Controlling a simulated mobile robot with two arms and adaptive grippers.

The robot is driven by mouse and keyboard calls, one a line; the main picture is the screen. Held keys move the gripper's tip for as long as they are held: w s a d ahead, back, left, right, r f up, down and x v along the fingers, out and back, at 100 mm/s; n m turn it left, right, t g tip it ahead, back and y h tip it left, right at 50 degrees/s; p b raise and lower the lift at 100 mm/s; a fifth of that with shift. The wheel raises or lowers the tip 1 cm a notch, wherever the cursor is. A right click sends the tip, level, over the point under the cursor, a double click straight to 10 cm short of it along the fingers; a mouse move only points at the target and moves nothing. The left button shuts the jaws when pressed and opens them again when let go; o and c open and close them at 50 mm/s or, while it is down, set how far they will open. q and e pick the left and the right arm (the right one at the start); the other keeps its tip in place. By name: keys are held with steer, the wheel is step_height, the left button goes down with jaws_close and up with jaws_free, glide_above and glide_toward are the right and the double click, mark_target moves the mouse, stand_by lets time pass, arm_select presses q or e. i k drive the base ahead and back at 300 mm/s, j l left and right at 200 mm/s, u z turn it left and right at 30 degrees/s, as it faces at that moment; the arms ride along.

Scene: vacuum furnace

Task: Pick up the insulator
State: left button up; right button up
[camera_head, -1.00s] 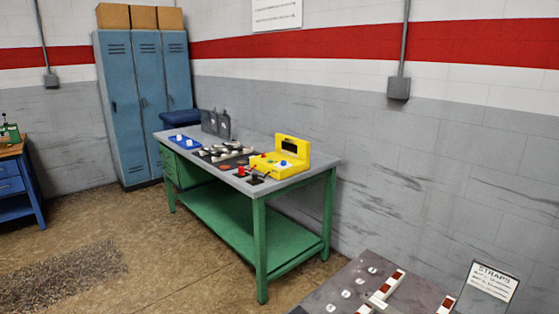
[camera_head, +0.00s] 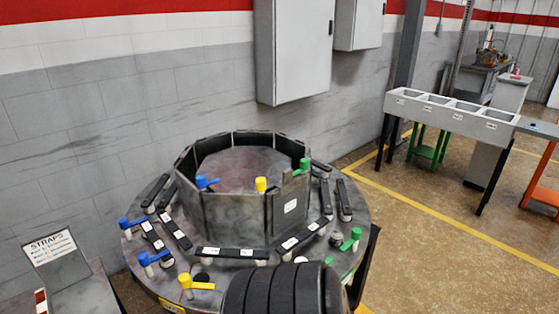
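I cannot single out the insulator for certain. Black bars with white labels (camera_head: 232,252) lie around the ring on short pale posts, which are too small to identify. Blue (camera_head: 132,222), yellow (camera_head: 187,282) and green (camera_head: 350,240) handles stand among them. A dark ribbed cylinder shape at the bottom hides the table's near edge; I cannot tell if it is mine. Neither gripper is in view.
A stand with a "STRAPS" sign (camera_head: 50,248) is at the lower left. Grey wall cabinets (camera_head: 292,50) hang behind. A long grey bin rack (camera_head: 450,112) and an orange frame (camera_head: 545,180) stand at right. The floor with yellow lines (camera_head: 430,210) is open between.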

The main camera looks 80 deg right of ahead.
mark_target(337, 239)
steer(key=z, duration=2.35)
steer(key=u, duration=0.4)
steer(key=l+u, duration=0.15)
steer(key=u, duration=0.3)
steer(key=l+u, duration=0.1)
steer(key=u, duration=0.3)
steer(key=l+u, duration=0.25)
steer(key=l, duration=0.2)
steer(key=k+l+u, duration=0.15)
steer(key=l+u, duration=0.15)
steer(key=k+l+u, duration=0.25)
steer(key=l, duration=0.3)
steer(key=l+u, duration=0.3)
steer(key=k+l+u, duration=0.25)
steer(key=l, duration=0.2)
